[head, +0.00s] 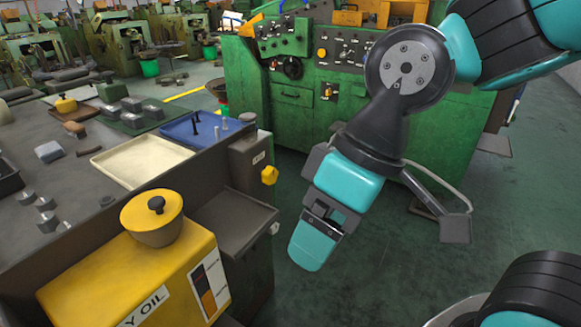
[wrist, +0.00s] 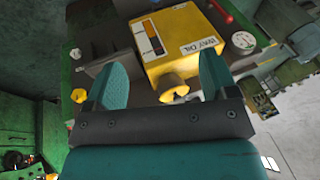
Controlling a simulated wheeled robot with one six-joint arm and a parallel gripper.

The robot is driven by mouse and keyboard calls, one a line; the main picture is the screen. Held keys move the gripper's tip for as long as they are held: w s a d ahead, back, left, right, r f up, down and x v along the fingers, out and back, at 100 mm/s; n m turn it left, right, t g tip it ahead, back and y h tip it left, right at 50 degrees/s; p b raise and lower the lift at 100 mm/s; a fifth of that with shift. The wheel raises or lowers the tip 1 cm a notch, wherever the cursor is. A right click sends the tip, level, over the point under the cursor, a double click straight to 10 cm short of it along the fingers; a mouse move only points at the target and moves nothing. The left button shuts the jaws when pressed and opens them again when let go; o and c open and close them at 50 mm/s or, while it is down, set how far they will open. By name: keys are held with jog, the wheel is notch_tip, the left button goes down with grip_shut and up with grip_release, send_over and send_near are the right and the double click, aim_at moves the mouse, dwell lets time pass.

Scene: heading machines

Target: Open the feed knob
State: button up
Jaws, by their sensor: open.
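A small yellow knob (head: 269,175) sticks out from a grey box with a small label at the right edge of the machine; I take it as the feed knob. It also shows at the left of the wrist view (wrist: 79,97), outside the left finger. My gripper (head: 316,240) points downward to the right of and below the knob in the head view, apart from it. In the wrist view my gripper (wrist: 163,70) has its two teal fingers wide apart with nothing held between them. The knob's exact turn position cannot be told.
A yellow way oil box (head: 140,275) with a round lid stands at the front left. A grey ledge (head: 235,220) juts out below the knob. A cream tray (head: 140,160) and a blue tray (head: 185,130) lie on the bench. Open green floor (head: 350,280) lies to the right.

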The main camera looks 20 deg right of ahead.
jog(key=w+f+n+t+y+b, duration=0.3)
jog(key=w+f+b, duration=0.7)
jog(key=b, duration=0.3)
jog(key=n+t+y+b, duration=0.3)
jog(key=n+t+b, duration=0.65)
jog(key=b, duration=1.95)
send_near(272, 177)
jog(key=shift+m+t, duration=0.75)
jog(key=shift+t, duration=0.2)
jog(key=x, duration=0.3)
jog(key=f+x, duration=0.1)
jog(key=x, duration=0.7)
jog(key=shift+a+f, duration=0.15)
jog(key=shift+a, duration=0.1)
jog(key=c, duration=0.9)
